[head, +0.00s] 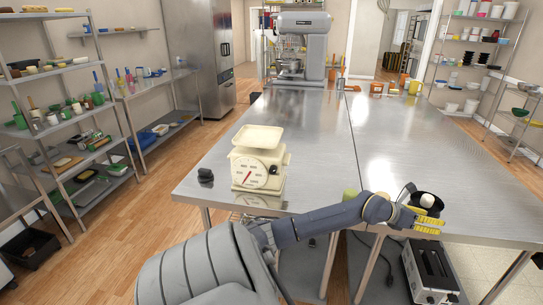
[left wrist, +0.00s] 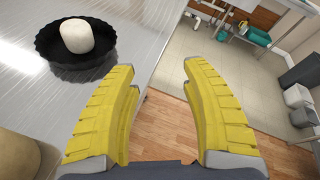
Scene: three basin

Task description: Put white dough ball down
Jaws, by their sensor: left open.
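The white dough ball (left wrist: 76,35) sits in a black fluted pan (left wrist: 75,69) at the upper left of the left wrist view. In the head view the ball (head: 427,200) and the dark pan (head: 438,206) are near the table's front edge, partly hidden by my arm. My left gripper (head: 429,222) is beside the pan on its near side. In the left wrist view its yellow fingers (left wrist: 158,75) are spread apart with nothing between them, apart from the ball. My right gripper is in neither view.
The steel table (head: 300,125) has wide clear room behind the pan. A cream scale (head: 258,160) stands at its front left, and a mixer (head: 300,48) at the back. A beige rounded thing (left wrist: 17,152) is at the left wrist view's lower left. A toaster (head: 430,272) is below.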

